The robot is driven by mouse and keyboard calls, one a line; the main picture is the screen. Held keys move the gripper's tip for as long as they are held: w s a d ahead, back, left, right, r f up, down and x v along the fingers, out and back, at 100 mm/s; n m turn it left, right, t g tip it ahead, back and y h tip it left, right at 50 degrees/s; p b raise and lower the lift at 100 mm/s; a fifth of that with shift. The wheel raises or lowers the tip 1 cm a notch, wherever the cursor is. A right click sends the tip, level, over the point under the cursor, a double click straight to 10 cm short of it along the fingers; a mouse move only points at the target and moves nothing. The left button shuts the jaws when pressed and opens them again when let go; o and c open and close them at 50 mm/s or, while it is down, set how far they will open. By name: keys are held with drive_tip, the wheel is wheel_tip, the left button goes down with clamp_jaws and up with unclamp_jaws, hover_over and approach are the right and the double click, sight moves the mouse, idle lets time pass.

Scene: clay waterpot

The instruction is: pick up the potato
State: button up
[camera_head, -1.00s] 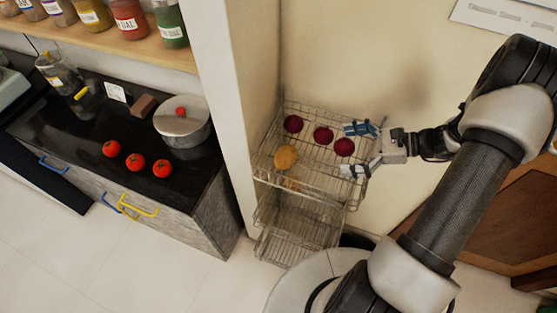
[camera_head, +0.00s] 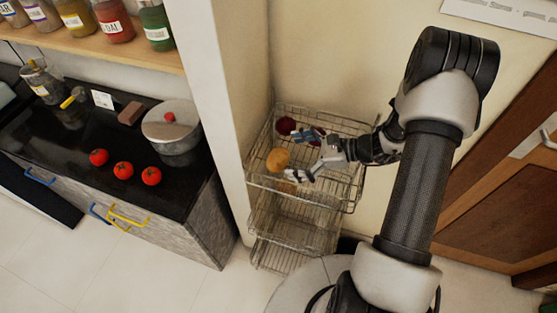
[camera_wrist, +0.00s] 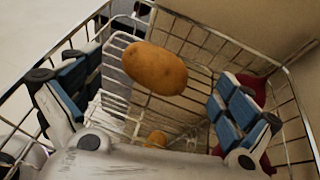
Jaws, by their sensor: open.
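The potato (camera_head: 278,159) is tan and oval and lies in the top wire basket (camera_head: 338,189), toward its left side. In the wrist view the potato (camera_wrist: 155,68) is ahead of my gripper, between the lines of its two fingers and beyond their tips. My gripper (camera_head: 305,155) is open and empty, just right of the potato in the head view. Its blue-padded fingers (camera_wrist: 146,100) stand apart on both sides of the wrist view. I see no finger touching the potato.
A dark red round vegetable (camera_head: 286,126) lies behind the potato; others are mostly hidden by my gripper. Wire walls surround the basket, and a white wall post (camera_head: 212,100) stands to its left. A black counter (camera_head: 90,180) holds tomatoes (camera_head: 123,170) and a pot (camera_head: 170,125).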

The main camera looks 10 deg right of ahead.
sight(286, 158)
drive_tip(key=b+x, duration=0.1)
drive_tip(key=x, duration=0.3)
drive_tip(key=shift+s+f, duration=0.15)
drive_tip(key=shift+s, duration=0.05)
drive_tip(key=shift+c, duration=0.4)
drive_tip(key=c, duration=1.1)
drive_tip(key=shift+c, duration=0.2)
